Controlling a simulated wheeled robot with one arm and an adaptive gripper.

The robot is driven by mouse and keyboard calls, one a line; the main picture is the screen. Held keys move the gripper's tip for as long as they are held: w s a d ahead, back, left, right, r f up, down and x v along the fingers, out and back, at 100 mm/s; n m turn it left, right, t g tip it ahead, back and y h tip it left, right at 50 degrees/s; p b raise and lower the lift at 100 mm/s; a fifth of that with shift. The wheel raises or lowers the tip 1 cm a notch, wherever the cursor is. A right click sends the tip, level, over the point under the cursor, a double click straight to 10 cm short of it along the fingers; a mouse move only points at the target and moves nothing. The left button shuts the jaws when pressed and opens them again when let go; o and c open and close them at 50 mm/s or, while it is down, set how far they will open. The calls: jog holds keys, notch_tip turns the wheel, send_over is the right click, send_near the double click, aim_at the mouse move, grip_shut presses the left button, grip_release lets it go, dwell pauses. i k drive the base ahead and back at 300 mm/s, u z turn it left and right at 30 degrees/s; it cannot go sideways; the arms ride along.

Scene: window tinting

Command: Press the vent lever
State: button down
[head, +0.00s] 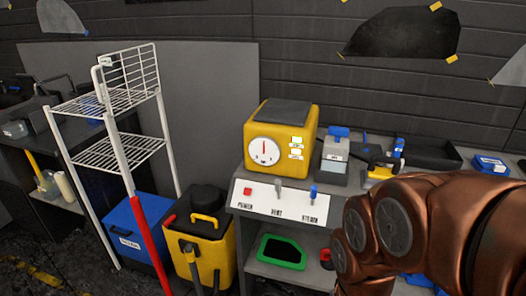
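A white control panel (300,208) is on the front edge of the grey workbench. It carries a red square switch (248,191) on the left, a grey lever (278,187) in the middle and a blue-tipped lever (313,190) on the right. The small label under the middle lever appears to read VENT; the left label reads POWER. The grey lever stands roughly upright, and nothing touches it. My copper arm fills the lower right, to the right of the panel. My gripper is out of view, so its state is hidden.
A yellow machine with a dial (265,150) stands behind the panel. A grey-and-blue device (335,160) and several tools are to its right. A green-rimmed tray (281,252) sits on the shelf below. A yellow bucket (216,262) and white wire rack (120,152) stand left.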

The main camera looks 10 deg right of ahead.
aim_at(277, 182)
jog(key=k, duration=0.65)
jog(key=u, duration=0.15)
jog(key=i, duration=0.65)
jog(key=u, duration=0.55)
jog(key=i, duration=0.65)
jog(key=u, duration=0.25)
